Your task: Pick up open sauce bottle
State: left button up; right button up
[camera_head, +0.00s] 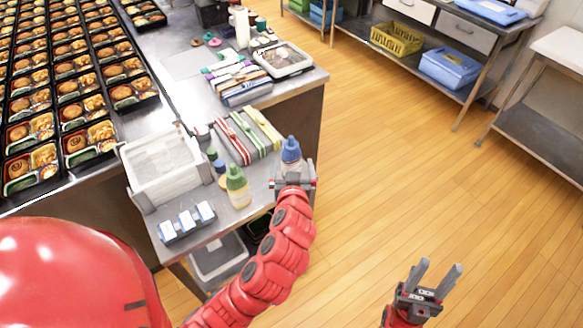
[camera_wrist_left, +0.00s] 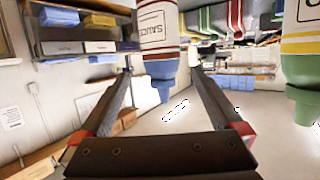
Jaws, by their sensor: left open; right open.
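A sauce bottle with a blue top (camera_head: 291,150) stands at the right edge of the small steel counter. In the left wrist view the bottle (camera_wrist_left: 157,35) appears upside down, with "SAUCE" on its label. My left gripper (camera_head: 294,181) is at this bottle, its lower part hidden behind the gripper. In the left wrist view the gripper's fingers (camera_wrist_left: 162,75) are apart, with the bottle between or just beyond their tips; contact cannot be told. A green-topped bottle (camera_head: 238,187) stands left of it. My right gripper (camera_head: 436,278) is open and empty over the floor.
A white bin (camera_head: 165,188), small labelled boxes (camera_head: 187,222) and striped long boxes (camera_head: 233,138) crowd the counter around the bottles. A dark blue-capped small bottle (camera_head: 220,170) stands near the green one. Open wooden floor (camera_head: 400,170) lies to the right.

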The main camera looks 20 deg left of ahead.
aim_at(292, 157)
pick_arm(q)
jog(key=p+x, duration=0.1)
jog(key=x, duration=0.2)
jog(key=shift+w+a+r+p, duration=0.15)
jog(key=shift+w+p, duration=0.2)
jog(key=shift+w+a+f, duration=0.15)
jog(key=shift+w+f, duration=0.1)
jog(key=shift+w, duration=0.1)
jog(key=shift+w+a+p, duration=0.15)
jog(key=shift+w+p, duration=0.45)
jog(key=shift+p, duration=0.05)
jog(key=x, duration=0.1)
jog(key=p+x, duration=0.1)
jog(key=x, duration=0.1)
jog(key=shift+s+a+f+p, duration=0.1)
jog(key=shift+s+f+p, duration=0.05)
jog(key=shift+f+p, duration=0.15)
jog(key=shift+w+a+f, duration=0.1)
jog(key=shift+w+f, duration=0.15)
jog(key=shift+w, duration=0.25)
jog(key=shift+c, duration=0.2)
jog(key=c, duration=0.8)
jog(key=shift+o, duration=0.2)
jog(key=shift+r, duration=0.15)
